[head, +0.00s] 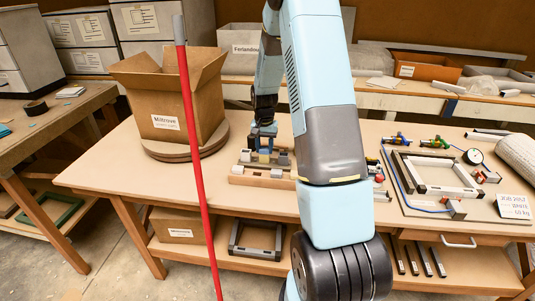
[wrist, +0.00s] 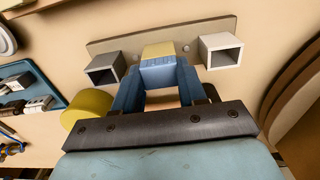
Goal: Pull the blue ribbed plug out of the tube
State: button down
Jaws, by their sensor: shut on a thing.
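The blue ribbed plug (wrist: 158,72) is between the two blue fingers of my gripper (wrist: 157,88), which is shut on it. Its far end meets a yellow square tube (wrist: 158,50); I cannot tell how deep it sits. The tube stands on a beige board (wrist: 130,44), between a dark grey square tube (wrist: 104,68) and a white one (wrist: 220,51). In the head view my gripper (head: 263,138) points down above the yellow tube (head: 264,158); the plug is hard to make out there.
A cardboard box (head: 166,112) on a round wooden disc (head: 184,148) stands left of the tubes. A red pole (head: 190,140) crosses the head view. A board with a metal frame (head: 440,180) and valves lies at right. A yellow cylinder (wrist: 86,107) shows at left in the wrist view.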

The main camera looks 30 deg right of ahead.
aim_at(265, 148)
jog(key=shift+w+r, duration=0.2)
jog(key=shift+r, duration=0.75)
jog(key=shift+s+r, duration=0.1)
jog(key=shift+r, duration=0.35)
dwell(0.4)
jog(key=shift+r, duration=1.3)
